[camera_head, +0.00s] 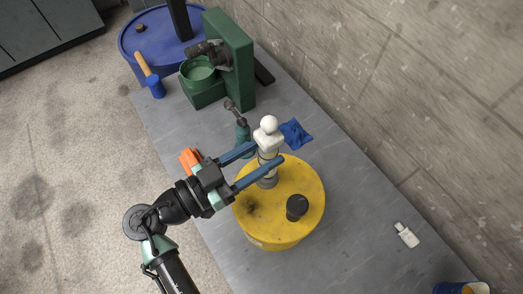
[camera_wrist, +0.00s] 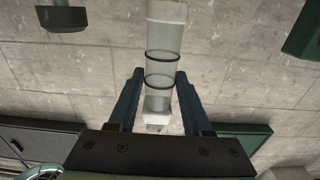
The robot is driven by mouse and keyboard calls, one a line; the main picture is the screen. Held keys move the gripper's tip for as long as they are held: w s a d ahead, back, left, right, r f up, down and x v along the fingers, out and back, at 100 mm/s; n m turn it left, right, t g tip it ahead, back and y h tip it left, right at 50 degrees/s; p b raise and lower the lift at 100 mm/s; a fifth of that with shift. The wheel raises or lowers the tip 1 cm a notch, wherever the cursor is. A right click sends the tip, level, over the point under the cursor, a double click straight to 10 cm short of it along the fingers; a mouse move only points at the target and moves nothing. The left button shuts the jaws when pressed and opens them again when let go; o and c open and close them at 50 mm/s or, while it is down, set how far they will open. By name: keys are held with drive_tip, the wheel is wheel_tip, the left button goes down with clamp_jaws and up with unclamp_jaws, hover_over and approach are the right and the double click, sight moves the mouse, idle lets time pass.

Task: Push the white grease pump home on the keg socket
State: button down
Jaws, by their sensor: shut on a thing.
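The white grease pump (camera_head: 268,137) stands about upright over the yellow keg (camera_head: 307,180), its round knob on top. My gripper (camera_head: 268,152) is shut on the pump's body, with one blue finger on each side. In the wrist view the pump (camera_wrist: 164,40) is a pale cylinder with two dark rings between my fingers (camera_wrist: 160,75). The keg socket (camera_head: 267,181) is a grey collar on the keg's top, right under the pump. The pump's lower end meets or nearly meets it; I cannot tell how deep it sits.
Behind are a blue cloth (camera_head: 295,134), a green bottle (camera_head: 242,138) and a green machine (camera_head: 233,62). A white bottle (camera_head: 407,235) lies at right.

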drive_tip(key=shift+f+b, duration=1.1)
drive_tip(key=shift+b, duration=0.15)
drive_tip(key=shift+c, duration=1.3)
unclamp_jaws()
drive_tip(key=b+v, duration=0.5)
drive_tip(key=v, duration=0.8)
